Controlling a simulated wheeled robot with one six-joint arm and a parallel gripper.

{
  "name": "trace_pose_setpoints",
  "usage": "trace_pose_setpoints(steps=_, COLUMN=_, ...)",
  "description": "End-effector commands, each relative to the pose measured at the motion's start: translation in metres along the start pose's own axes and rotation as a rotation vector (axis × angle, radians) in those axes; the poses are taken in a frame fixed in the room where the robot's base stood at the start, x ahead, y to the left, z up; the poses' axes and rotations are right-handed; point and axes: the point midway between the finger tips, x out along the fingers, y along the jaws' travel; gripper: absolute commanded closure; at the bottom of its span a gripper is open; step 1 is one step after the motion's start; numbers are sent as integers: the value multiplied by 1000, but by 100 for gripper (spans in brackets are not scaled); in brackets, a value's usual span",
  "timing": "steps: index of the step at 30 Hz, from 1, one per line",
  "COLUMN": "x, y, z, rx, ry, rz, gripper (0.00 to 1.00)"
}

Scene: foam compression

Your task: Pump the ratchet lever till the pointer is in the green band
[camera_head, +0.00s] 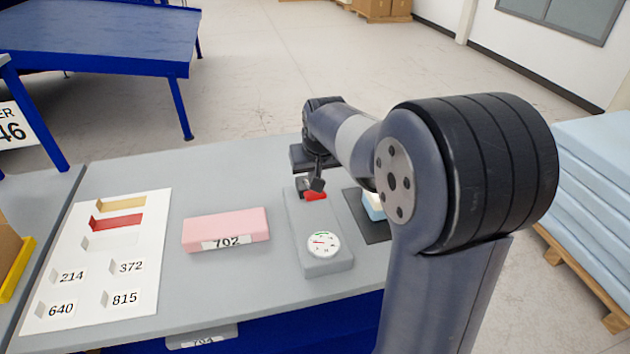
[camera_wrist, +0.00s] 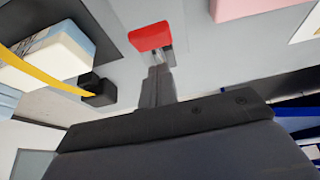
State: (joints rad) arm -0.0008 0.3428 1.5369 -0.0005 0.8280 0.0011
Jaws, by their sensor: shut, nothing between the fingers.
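A grey ratchet device (camera_head: 328,262) stands on the table with a round white gauge (camera_head: 323,244) at its near end. A reddish pointer shows on the dial, seemingly turned left; the dial is too small to tell its place against the green band. The red lever handle (camera_head: 315,196) is at the device's far end. It also shows in the wrist view (camera_wrist: 150,36). My gripper (camera_head: 317,184) is shut and empty, pointing down right by the red handle. In the wrist view its fingertips (camera_wrist: 158,68) are just below the handle; I cannot tell whether they touch it.
A pink block (camera_head: 225,228) labelled 702 lies left of the device. A white board (camera_head: 130,250) with coloured strips and number tags is farther left. A pale block on a dark mat (camera_head: 374,231) stands close on the right, partly behind my arm.

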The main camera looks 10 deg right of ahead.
Motion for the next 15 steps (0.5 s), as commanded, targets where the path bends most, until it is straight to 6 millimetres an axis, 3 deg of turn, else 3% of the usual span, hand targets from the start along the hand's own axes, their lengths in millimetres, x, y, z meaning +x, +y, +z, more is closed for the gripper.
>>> trace_pose_setpoints(steps=6, x=15, y=0, z=16, rx=0, ry=1, rz=0, gripper=100)
trace_pose_setpoints(steps=15, x=18, y=0, z=20, rx=0, ry=2, rz=0, gripper=100)
